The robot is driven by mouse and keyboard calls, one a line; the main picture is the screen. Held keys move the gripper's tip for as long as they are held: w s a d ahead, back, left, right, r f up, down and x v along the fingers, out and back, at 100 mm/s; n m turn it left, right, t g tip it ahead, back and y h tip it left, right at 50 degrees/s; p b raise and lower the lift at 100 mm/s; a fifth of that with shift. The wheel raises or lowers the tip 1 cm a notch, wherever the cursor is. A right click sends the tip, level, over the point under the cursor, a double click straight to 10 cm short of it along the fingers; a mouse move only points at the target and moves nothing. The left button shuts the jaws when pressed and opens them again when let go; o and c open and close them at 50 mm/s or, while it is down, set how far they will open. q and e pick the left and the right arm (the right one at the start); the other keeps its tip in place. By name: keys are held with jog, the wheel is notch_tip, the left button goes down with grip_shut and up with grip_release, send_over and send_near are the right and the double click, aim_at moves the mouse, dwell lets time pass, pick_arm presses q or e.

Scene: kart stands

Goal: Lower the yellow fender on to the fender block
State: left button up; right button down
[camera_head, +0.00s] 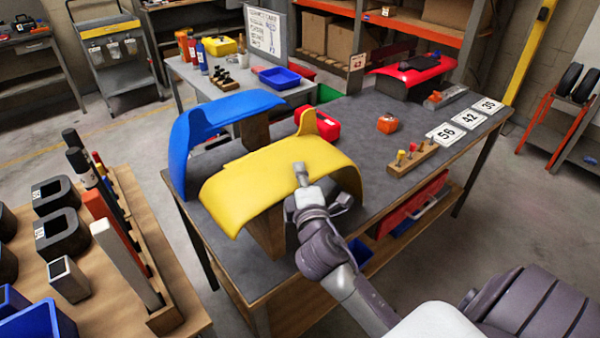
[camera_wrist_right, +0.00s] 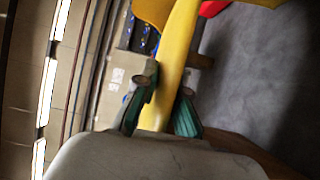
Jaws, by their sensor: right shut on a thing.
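The yellow fender (camera_head: 268,178) is a curved shell with an upright tab at its back. It spans the near part of the dark table, right side up. My right gripper (camera_head: 300,180) is shut on the fender's near edge. In the right wrist view, the yellow fender (camera_wrist_right: 180,50) passes between the green pads of the right gripper (camera_wrist_right: 168,95). A wooden fender block (camera_head: 266,235) shows below the fender's near edge. The fender hides the block's top, so I cannot tell whether they touch. My left gripper is not in view.
A blue fender (camera_head: 212,125) stands close on the left, by another wooden block (camera_head: 256,130). A red case (camera_head: 318,124), an orange item (camera_head: 388,123), a peg rack (camera_head: 412,160) and number plates (camera_head: 445,133) lie on the table (camera_head: 355,110). A tool bench stands at left.

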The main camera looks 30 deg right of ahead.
aim_at(314, 180)
jog(key=shift+r, duration=0.15)
jog(key=c, duration=1.2)
grip_release()
jog(key=shift+f, duration=0.25)
jog(key=shift+s, duration=0.2)
jog(key=shift+s+d, duration=0.2)
jog(key=shift+s, duration=2.55)
jog(key=shift+s, duration=0.2)
